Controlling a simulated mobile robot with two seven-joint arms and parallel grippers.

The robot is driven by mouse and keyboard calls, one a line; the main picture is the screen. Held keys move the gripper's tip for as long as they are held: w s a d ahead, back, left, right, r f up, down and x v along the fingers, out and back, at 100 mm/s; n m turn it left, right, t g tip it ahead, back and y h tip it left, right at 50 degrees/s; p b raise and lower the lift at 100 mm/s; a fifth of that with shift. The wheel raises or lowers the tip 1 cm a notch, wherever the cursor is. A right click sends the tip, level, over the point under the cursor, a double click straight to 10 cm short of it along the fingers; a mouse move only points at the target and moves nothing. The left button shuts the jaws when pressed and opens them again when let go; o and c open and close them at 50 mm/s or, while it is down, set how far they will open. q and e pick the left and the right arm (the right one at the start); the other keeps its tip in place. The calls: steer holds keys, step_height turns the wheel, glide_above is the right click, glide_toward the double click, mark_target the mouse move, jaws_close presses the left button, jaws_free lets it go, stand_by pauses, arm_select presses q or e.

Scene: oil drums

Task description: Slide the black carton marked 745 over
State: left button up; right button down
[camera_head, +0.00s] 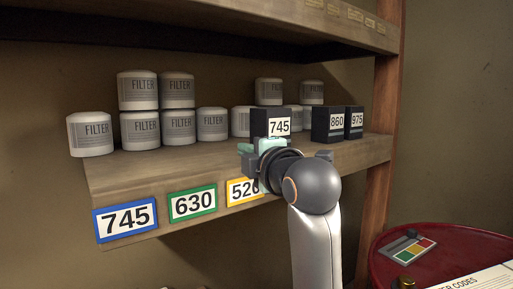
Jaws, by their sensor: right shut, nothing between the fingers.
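The black carton marked 745 (261,121) stands upright on the shelf (120,172), left of the cartons 860 and 975. Its lower part is hidden behind my right gripper (257,147). My right gripper is shut with nothing in it, in front of the carton at the shelf's front edge. I cannot tell whether it touches the carton. A blue-framed 745 label (125,217) is at the left end of the shelf's front edge. My left gripper is not in view.
Several white filter canisters (140,131) stand at the left and behind the cartons, some stacked. Black cartons 860 (322,124) and 975 (354,122) stand to the right. Green 630 (193,204) and yellow 520 (240,191) labels follow the blue one. A red drum (480,245) is at lower right.

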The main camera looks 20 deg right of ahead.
mark_target(270, 130)
steer(key=w, duration=0.3)
steer(key=shift+a, duration=0.2)
steer(key=shift+w+d, duration=0.2)
steer(key=shift+d, duration=0.45)
steer(key=shift+w+d, duration=0.2)
steer(key=shift+d, duration=0.4)
steer(key=shift+w+d, duration=0.2)
steer(key=shift+d, duration=0.45)
